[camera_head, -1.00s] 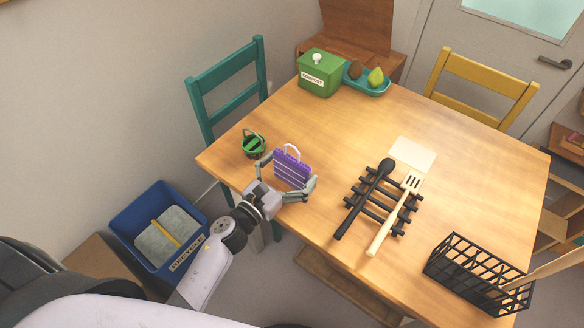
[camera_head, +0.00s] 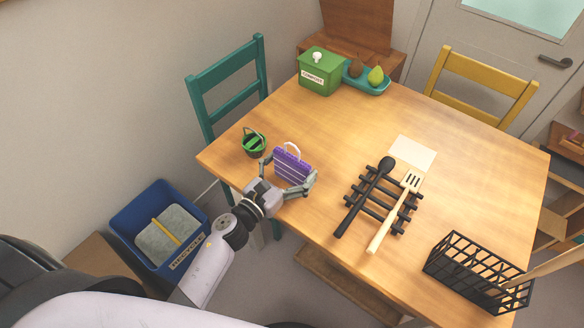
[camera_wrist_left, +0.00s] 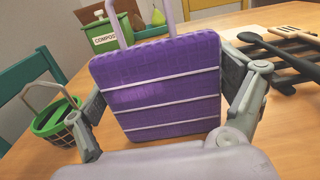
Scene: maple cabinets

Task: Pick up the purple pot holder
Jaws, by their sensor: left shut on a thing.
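The purple pot holder (camera_head: 291,165) is a square purple pad with white stripes and a pale loop on top. It stands tilted at the table's left front edge. My left gripper (camera_head: 289,180) has a finger on each side of it and is shut on it. In the left wrist view the pot holder (camera_wrist_left: 158,88) fills the middle, with the fingers against its left and right edges. My right gripper is not in view.
A small green and black basket (camera_head: 254,143) stands just left of the pot holder. A black rack (camera_head: 375,200) with a black spoon and a slotted turner lies to the right. A green compost box (camera_head: 320,75) and a teal tray (camera_head: 366,86) stand at the back. A black wire basket (camera_head: 475,270) is front right.

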